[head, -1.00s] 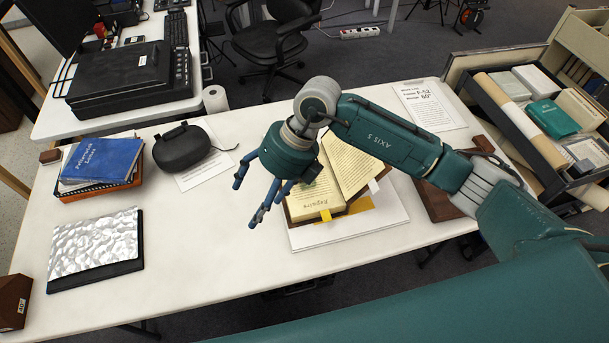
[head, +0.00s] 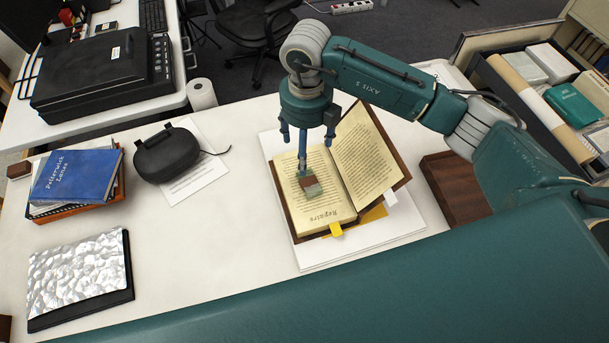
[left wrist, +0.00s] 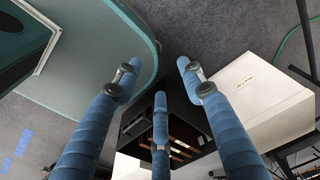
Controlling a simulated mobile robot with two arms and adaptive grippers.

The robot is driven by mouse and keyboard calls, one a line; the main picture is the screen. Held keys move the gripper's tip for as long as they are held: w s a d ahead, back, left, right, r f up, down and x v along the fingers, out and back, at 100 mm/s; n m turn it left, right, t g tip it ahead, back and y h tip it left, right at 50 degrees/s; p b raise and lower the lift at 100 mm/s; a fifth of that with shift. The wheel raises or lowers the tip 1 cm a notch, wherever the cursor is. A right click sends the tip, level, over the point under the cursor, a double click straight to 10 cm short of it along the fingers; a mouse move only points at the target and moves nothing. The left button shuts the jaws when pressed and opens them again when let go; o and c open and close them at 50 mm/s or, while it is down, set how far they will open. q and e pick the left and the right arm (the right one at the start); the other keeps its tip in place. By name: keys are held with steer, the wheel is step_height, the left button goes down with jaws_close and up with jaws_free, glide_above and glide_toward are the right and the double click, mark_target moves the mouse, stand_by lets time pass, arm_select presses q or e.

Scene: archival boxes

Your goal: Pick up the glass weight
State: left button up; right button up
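A small block with brown and grey-green faces (head: 311,187), which looks like the glass weight, lies on the left page of the open book (head: 364,160). My right gripper (head: 305,152) points down over that page, just behind and above the block. Its blue fingers are spread, with nothing seen between them. One finger's tip shows very close to the block; I cannot tell whether it touches. My left gripper (left wrist: 160,95) is out of the head view. In the left wrist view its fingers are apart and empty, away from the book.
The book lies on a white board (head: 400,222). A brown wooden block (head: 455,190) is to its right. A black case (head: 166,154), a stack of books (head: 75,180) and a crinkled silver sheet (head: 78,270) are to the left. The table between is clear.

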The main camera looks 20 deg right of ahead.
steer(key=b, duration=0.5)
glide_above(306, 184)
step_height(306, 184, down, 6)
arm_select(q)
steer(key=s+f, duration=0.3)
steer(key=f, duration=0.4)
arm_select(e)
step_height(306, 184, down, 5)
steer(key=shift+s+a+r+p, duration=0.1)
steer(key=shift+r+p, duration=0.05)
steer(key=shift+p, duration=0.45)
steer(key=shift+f, duration=0.35)
step_height(306, 184, down, 5)
steer(key=shift+r+p, duration=0.1)
steer(key=shift+p, duration=1.15)
steer(key=shift+f, duration=0.3)
arm_select(q)
steer(key=r, duration=0.2)
steer(key=w+r, duration=0.1)
steer(key=r, duration=0.1)
steer(key=shift+r, duration=0.25)
arm_select(e)
steer(key=c, duration=1.5)
steer(key=shift+o, duration=0.2)
steer(key=shift+r, duration=0.1)
